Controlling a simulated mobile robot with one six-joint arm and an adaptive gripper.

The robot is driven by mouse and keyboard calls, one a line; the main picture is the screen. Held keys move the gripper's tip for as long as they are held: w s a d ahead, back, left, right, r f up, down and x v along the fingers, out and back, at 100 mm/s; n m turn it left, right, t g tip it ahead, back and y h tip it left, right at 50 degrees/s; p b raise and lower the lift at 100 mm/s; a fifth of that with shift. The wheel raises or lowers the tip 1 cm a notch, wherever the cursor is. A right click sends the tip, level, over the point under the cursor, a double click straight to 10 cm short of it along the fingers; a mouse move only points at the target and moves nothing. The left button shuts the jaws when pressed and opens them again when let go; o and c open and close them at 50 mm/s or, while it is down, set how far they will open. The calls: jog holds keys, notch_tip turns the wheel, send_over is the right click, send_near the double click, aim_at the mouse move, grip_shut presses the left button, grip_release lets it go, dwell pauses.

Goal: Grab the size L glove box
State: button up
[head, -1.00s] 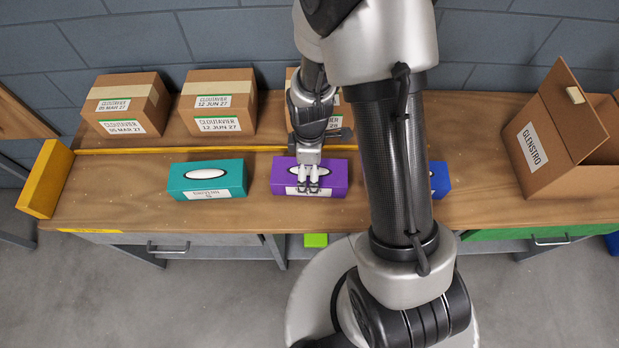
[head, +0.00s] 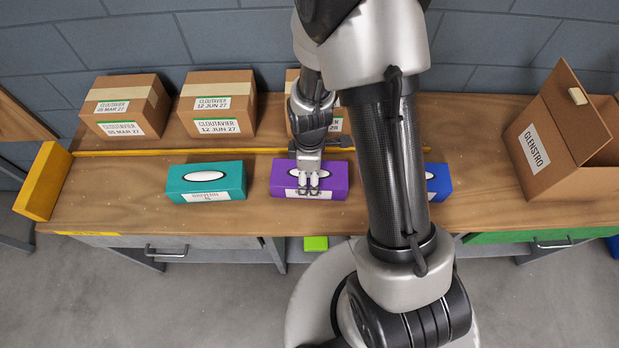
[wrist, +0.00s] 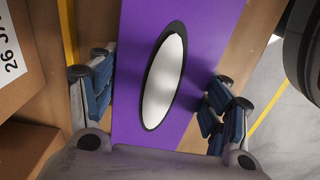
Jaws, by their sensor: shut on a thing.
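A purple glove box (head: 335,178) with a white oval opening lies on the wooden bench. My gripper (head: 309,193) is shut on it from above. In the wrist view, the fingers (wrist: 160,90) straddle the purple box (wrist: 205,30), one at each long side. The fingers partly cover its front label, and I cannot read a size there. A teal glove box (head: 232,180) lies apart to the left; its size letter is too small to read surely. A blue box (head: 440,183) lies to the right, mostly hidden behind my arm.
Taped cartons (head: 125,105) stand at the back behind a yellow strip (head: 180,151). An open GLENSTRO carton (head: 535,150) stands at the right. A yellow block (head: 43,180) is at the bench's left end. The bench (head: 480,150) is bare between the blue box and the open carton.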

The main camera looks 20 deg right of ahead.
jog(key=c, duration=0.5)
